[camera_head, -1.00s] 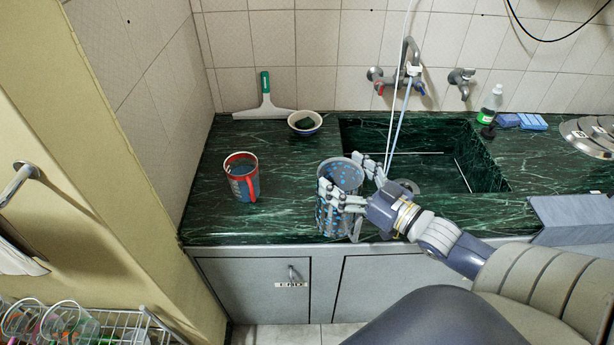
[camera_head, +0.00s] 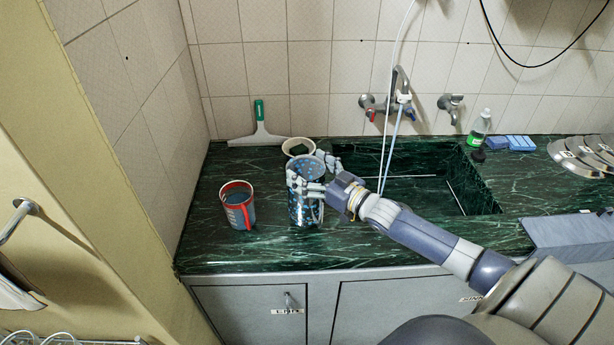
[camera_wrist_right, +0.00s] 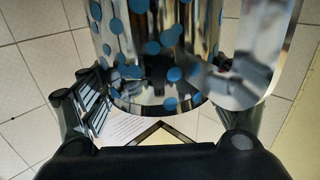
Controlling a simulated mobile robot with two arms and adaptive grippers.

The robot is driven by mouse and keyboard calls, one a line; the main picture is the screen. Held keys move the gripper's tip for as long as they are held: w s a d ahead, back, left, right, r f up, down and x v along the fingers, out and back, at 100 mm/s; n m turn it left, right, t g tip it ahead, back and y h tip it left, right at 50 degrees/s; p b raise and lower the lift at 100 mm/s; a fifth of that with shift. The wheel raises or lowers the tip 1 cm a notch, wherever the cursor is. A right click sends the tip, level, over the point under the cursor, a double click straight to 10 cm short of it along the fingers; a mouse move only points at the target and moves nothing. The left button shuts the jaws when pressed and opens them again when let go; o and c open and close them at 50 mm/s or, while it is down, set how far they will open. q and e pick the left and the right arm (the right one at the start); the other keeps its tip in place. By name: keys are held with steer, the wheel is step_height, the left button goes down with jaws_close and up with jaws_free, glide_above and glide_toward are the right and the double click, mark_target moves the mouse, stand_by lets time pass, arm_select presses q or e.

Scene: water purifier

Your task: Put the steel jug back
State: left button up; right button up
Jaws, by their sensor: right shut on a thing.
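The steel jug (camera_head: 305,207) is a shiny cylinder with blue dots, upright over the green marble counter, left of the sink. My right gripper (camera_head: 314,180) is shut on it near its upper part, with fingers on both sides. In the right wrist view the jug (camera_wrist_right: 155,50) fills the upper middle between the dark fingers of my right gripper (camera_wrist_right: 160,105), its handle at the right. Whether its base touches the counter is hard to tell. My left gripper is not in view.
A squeegee (camera_head: 258,130) leans at the back wall. The sink (camera_head: 430,185) lies to the right. The counter's front left (camera_head: 225,250) is clear.

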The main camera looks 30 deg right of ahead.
steer(key=shift+w+d+f+p, duration=0.1)
steer(key=shift+w+f+p, duration=0.15)
steer(key=shift+f, duration=0.45)
steer(key=shift+w+f+p, duration=0.15)
steer(key=shift+f+p, duration=0.1)
steer(key=shift+f, duration=0.7)
steer(key=o, duration=1.8)
steer(key=shift+s+f, duration=0.1)
steer(key=shift+f, duration=0.1)
steer(key=shift+r, duration=0.1)
steer(key=shift+s, duration=0.1)
